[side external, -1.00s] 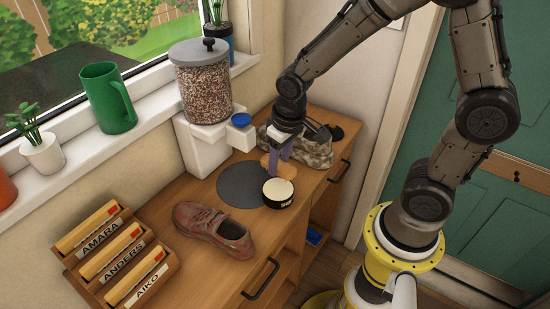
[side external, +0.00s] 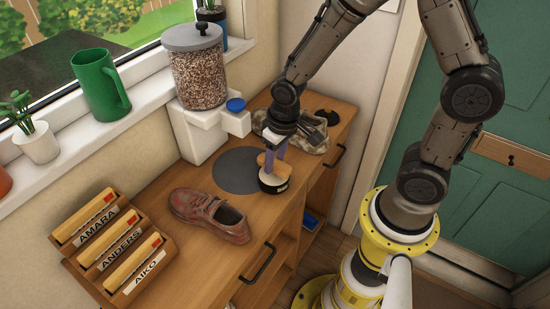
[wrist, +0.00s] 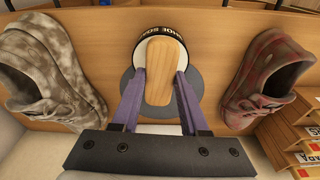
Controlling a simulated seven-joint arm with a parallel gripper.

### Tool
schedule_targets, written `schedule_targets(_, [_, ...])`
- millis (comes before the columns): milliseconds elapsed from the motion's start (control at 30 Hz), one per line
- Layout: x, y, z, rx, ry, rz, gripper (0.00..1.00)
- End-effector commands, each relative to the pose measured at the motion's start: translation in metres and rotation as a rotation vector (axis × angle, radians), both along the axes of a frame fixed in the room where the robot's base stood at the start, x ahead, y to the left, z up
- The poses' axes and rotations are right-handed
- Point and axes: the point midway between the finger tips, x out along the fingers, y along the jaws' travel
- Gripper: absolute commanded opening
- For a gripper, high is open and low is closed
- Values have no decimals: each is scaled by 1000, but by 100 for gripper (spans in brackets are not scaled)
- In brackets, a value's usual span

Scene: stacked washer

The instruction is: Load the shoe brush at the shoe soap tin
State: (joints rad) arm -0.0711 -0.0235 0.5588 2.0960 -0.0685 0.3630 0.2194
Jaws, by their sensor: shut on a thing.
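My gripper (side external: 274,156), with purple fingers, is shut on the wooden shoe brush (wrist: 160,72). The brush also shows in the side view (side external: 268,163), right over the round shoe soap tin (side external: 275,187). The tin has a black, lettered side and stands on the wooden bench top; it also shows in the wrist view (wrist: 172,21) behind the brush. The brush hides much of the tin's top, and its bristles are hidden. I cannot tell whether they touch the soap.
A red-brown shoe (side external: 211,215) lies left of the tin. A mottled grey shoe (side external: 305,137) lies behind my gripper. A grey round mat (side external: 236,171) is beside the tin. A dispenser (side external: 200,75) and a name-labelled rack (side external: 115,245) stand along the wall.

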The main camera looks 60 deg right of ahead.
Motion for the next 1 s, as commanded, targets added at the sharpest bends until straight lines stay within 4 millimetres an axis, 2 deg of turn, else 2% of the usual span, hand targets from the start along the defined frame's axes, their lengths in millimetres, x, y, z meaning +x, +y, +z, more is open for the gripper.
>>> schedule_targets(1000, [1,0,-7,0,-1,0,0])
